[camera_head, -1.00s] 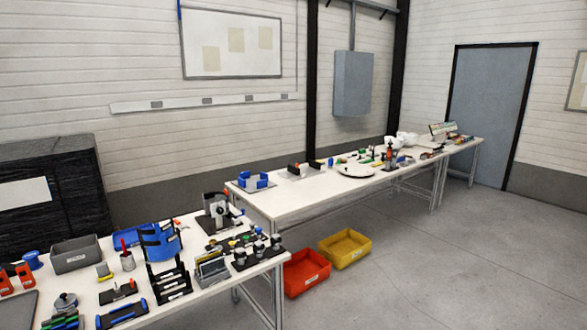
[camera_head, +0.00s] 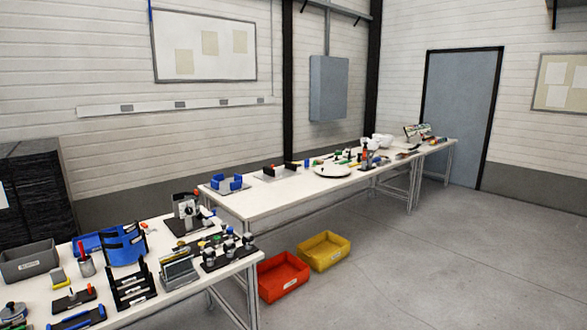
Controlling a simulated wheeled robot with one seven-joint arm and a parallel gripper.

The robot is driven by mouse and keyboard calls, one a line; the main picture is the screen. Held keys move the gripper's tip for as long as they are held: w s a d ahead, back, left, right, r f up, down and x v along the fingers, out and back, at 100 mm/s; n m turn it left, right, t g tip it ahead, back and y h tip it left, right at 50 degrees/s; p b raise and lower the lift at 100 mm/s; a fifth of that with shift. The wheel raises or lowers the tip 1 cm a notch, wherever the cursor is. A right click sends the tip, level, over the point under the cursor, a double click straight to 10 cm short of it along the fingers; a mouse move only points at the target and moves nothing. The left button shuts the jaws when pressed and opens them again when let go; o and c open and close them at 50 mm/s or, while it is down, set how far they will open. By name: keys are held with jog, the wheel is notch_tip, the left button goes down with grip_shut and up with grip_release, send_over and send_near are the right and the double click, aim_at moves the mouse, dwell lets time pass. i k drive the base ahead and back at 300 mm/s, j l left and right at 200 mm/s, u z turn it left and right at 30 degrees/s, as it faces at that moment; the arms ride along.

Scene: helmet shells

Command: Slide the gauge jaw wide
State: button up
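My gripper is not in this view. No gauge jaw can be told apart for certain at this size. On the far table (camera_head: 262,208), a low grey fixture with a black block (camera_head: 275,172) stands near the left end, and a blue fixture (camera_head: 227,183) sits left of it. On the near table (camera_head: 215,275), a grey and black device with a round face (camera_head: 188,212) stands on a dark plate at the back. Whether any of these is the gauge is too small to tell.
A red bin (camera_head: 283,276) and a yellow bin (camera_head: 323,251) stand on the floor beside the tables. Near-table clutter includes a grey bin (camera_head: 30,261), a blue curved shell (camera_head: 124,245) and a black rack (camera_head: 132,286). The floor (camera_head: 450,265) at right is clear.

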aim_at(270, 171)
jog(key=i+l+z, duration=0.15)
jog(key=i, duration=0.75)
jog(key=i+z, duration=0.1)
jog(key=i, duration=0.75)
jog(key=i+z, duration=0.15)
jog(key=i, duration=0.75)
jog(key=i+j+z, duration=0.15)
jog(key=i, duration=0.75)
jog(key=i+u, duration=0.35)
jog(key=i, duration=0.2)
jog(key=i+l+u, duration=0.15)
jog(key=i+u, duration=0.2)
jog(key=i, duration=0.2)
jog(key=i+j+u, duration=0.1)
jog(key=i+u, duration=0.6)
jog(key=i+l+u, duration=0.15)
jog(key=i+u, duration=0.15)
jog(key=i, duration=0.05)
